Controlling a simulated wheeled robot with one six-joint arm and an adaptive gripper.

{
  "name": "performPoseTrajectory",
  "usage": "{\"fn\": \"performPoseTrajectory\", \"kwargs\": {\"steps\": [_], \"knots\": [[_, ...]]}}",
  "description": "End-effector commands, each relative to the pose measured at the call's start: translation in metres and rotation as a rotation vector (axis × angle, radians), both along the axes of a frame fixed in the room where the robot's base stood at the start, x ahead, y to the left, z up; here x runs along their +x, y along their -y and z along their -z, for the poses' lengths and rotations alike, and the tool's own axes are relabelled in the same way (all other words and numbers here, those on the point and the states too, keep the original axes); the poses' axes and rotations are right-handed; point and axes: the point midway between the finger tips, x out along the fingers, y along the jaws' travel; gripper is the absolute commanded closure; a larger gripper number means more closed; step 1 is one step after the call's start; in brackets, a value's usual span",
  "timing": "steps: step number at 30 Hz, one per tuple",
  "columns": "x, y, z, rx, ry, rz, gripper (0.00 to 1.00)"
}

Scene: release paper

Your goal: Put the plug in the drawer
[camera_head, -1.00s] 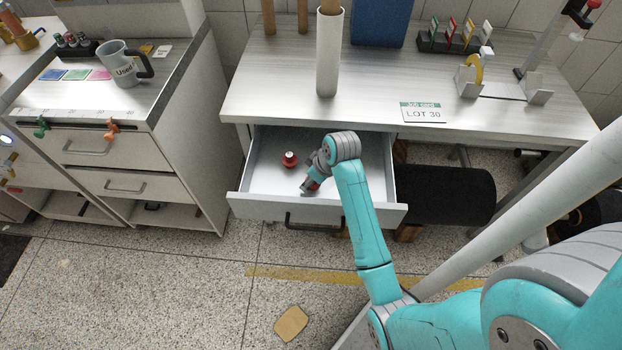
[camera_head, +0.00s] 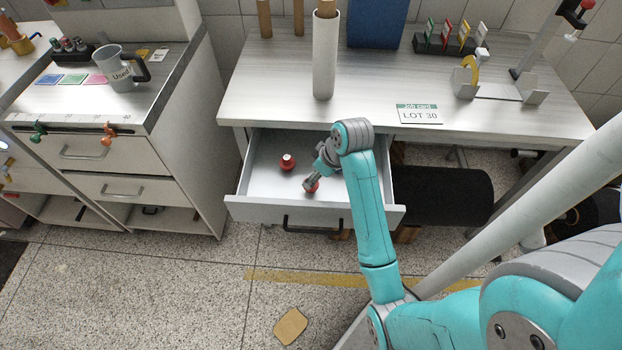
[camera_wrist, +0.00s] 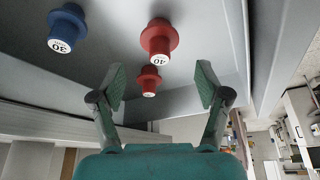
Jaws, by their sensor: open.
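The drawer (camera_head: 262,210) stands open under the workbench. A red plug (camera_head: 287,162) with a pale top stands inside it, left of my gripper (camera_head: 309,185). Another red plug (camera_head: 313,187) shows in the drawer right at the fingertips. The wrist view shows a red plug marked 40 (camera_wrist: 160,42), a smaller-looking red plug (camera_wrist: 149,81) and a blue plug marked 30 (camera_wrist: 67,28). My gripper (camera_wrist: 161,85) is open, and the smaller-looking red plug appears in the gap between its fingers. The blue plug does not show in the head view.
The workbench top (camera_head: 270,95) overhangs the drawer's back and carries a white tube (camera_head: 325,60) and a LOT 30 card (camera_head: 418,114). A cabinet (camera_head: 185,165) stands to the left. A black roll (camera_head: 445,195) lies right of the drawer.

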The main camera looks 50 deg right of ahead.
Motion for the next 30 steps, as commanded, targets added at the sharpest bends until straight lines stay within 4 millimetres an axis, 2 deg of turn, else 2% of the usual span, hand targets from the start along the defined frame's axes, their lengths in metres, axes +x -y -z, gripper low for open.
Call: {"fn": "performPoseTrajectory", "kwargs": {"steps": [3,10,30], "knots": [[-0.008,0.002,-0.021,-0.003,0.003,0.002,0.25],[-0.017,0.003,-0.042,-0.001,0.0,0.001,0.25],[-0.019,0.003,-0.045,0.0,-0.001,0.001,0.25]]}}
